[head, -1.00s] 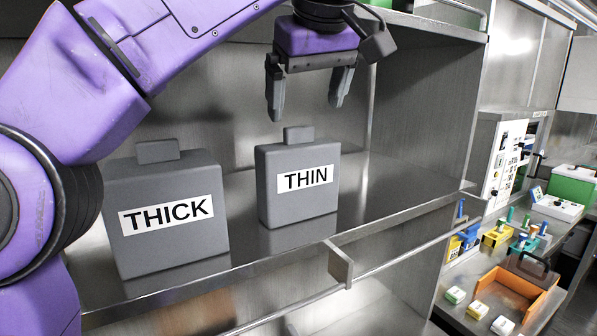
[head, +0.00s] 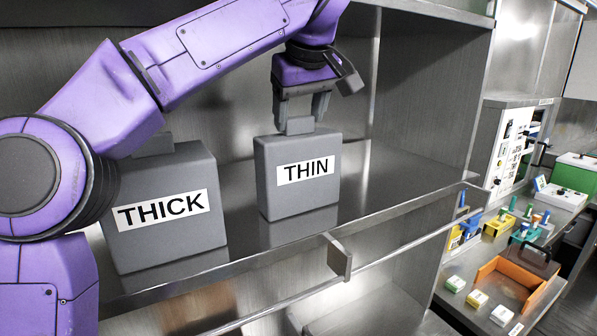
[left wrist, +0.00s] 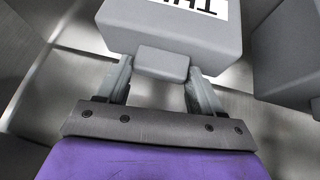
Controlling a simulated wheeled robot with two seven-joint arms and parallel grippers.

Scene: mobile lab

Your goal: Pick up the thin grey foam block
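The thin grey foam block (head: 298,195), labelled THIN, stands upright on the metal shelf with a small raised tab on top. My left gripper (head: 299,116) is directly above it, pointing down, with one finger on each side of the tab. In the left wrist view, the fingers (left wrist: 160,72) look open, with the tab of the thin block (left wrist: 185,28) between their tips. Whether either finger touches the tab is hard to tell. My right gripper is not in view.
A grey block labelled THICK (head: 165,242) stands to the left on the same shelf (head: 245,235), partly behind my left arm. A metal rail runs along the shelf's front. At right, a lower bench holds an orange tray (head: 520,283) and small coloured items.

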